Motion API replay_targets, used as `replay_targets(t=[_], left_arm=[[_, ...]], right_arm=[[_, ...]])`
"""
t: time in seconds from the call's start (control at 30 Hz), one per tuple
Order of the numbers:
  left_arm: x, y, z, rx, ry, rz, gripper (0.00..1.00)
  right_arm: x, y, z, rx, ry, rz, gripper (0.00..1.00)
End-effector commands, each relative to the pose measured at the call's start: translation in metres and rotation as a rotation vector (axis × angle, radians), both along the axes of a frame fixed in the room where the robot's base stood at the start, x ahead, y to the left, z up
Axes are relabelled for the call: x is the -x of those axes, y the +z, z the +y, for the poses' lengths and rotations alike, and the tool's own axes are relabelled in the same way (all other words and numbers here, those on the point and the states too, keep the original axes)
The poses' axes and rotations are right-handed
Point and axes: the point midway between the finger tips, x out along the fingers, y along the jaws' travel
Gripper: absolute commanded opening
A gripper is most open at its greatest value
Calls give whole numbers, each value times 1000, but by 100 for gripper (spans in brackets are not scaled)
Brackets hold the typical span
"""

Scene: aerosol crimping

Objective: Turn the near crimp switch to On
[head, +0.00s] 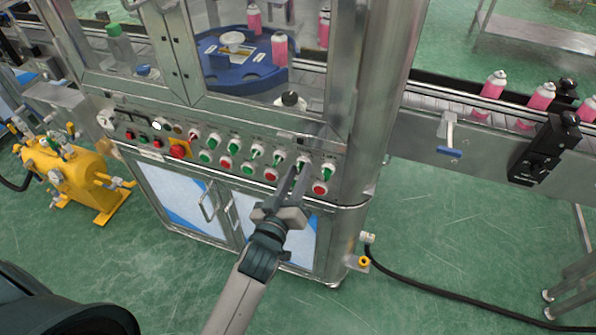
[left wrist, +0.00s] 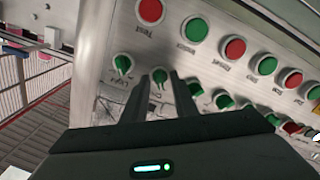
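The machine's front panel carries a row of green-handled rotary switches above a row of red and green buttons. My left gripper (head: 297,172) reaches up to the right end of this row. Its fingers are apart, on either side of the second switch from the right (head: 302,163). In the left wrist view this switch (left wrist: 160,77) shows between the fingertips (left wrist: 160,82); contact cannot be told. The rightmost switch (head: 327,172) is just beside the gripper and also shows in the left wrist view (left wrist: 122,65). My right gripper is out of view.
A red emergency button (head: 179,150) sits at the panel's left. A conveyor with pink cans (head: 494,85) runs to the right. A yellow tank (head: 68,172) stands at the left. A black cable (head: 450,287) lies on the green floor. The floor before the cabinet is clear.

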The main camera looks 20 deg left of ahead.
Motion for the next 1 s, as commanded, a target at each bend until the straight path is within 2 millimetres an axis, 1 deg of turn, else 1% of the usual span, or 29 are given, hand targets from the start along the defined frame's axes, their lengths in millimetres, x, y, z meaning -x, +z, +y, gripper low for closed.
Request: replay_targets(t=[0.1, 0.37, 0.47, 0.5, 0.87, 1.0], left_arm=[[-4, 0, 0, -1, 0, 0, 26], [-4, 0, 0, -1, 0, 0, 26], [-4, 0, 0, -1, 0, 0, 4], [-4, 0, 0, -1, 0, 0, 0], [-4, 0, 0, -16, 0, 1, 0], [-4, 1, 0, -54, 1, 0, 0]], right_arm=[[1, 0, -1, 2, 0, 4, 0], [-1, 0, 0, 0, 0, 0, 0], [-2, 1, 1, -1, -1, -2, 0], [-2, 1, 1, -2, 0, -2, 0], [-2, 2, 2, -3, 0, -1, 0], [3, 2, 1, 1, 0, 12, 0]])
